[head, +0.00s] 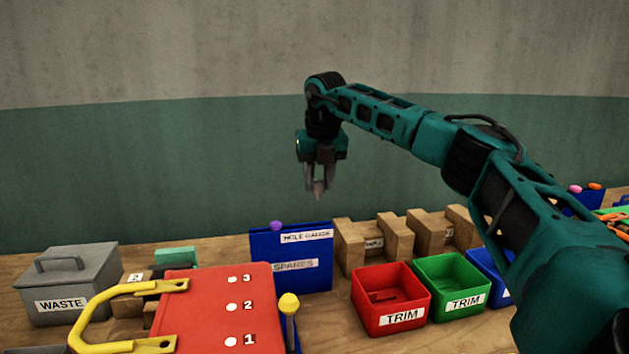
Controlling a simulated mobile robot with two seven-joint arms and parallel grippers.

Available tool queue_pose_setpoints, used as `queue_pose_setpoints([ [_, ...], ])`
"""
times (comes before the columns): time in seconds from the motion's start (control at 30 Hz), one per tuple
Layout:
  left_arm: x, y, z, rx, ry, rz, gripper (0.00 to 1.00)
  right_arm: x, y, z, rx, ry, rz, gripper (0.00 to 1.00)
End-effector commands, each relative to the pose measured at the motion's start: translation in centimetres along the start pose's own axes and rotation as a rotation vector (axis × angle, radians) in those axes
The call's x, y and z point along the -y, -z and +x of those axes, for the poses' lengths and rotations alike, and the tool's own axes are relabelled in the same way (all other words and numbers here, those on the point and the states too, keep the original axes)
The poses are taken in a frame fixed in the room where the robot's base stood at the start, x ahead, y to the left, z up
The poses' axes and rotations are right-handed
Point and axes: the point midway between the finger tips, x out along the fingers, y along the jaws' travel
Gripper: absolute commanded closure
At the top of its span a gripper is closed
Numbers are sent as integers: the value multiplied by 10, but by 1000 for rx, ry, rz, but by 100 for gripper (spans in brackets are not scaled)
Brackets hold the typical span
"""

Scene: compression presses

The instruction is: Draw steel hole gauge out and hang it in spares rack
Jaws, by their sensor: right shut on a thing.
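My right gripper (318,188) hangs fingers-down in the air, in front of the green wall band. It is shut on a small brownish-pink thing (318,187), mostly hidden between the fingers; I cannot tell if this is the steel hole gauge. Below and to the left in the picture stands the blue spares rack (268,254), labelled HOLE GAUGE and SPARES. A purple knob (276,226) shows at its top edge. A yellow-knobbed pin (289,304) stands beside the red press panel (212,300), which is numbered 1 to 3. My left gripper is not in view.
A yellow handle (92,309) sticks out left of the red panel. A grey WASTE box (72,285) stands at the left. Wooden blocks (349,240) stand right of the rack, behind red (412,296) and green (459,274) TRIM bins. The air around the gripper is clear.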

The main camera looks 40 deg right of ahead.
Motion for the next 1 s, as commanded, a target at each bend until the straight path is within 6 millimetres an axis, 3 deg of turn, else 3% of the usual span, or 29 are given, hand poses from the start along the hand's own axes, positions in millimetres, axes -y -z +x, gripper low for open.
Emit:
queue_pose_setpoints([
  [0.4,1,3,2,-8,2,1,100,0,0,1,0,0,-1,100],
  [1.0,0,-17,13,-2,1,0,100,0,12,45,1,0,-1,100],
])
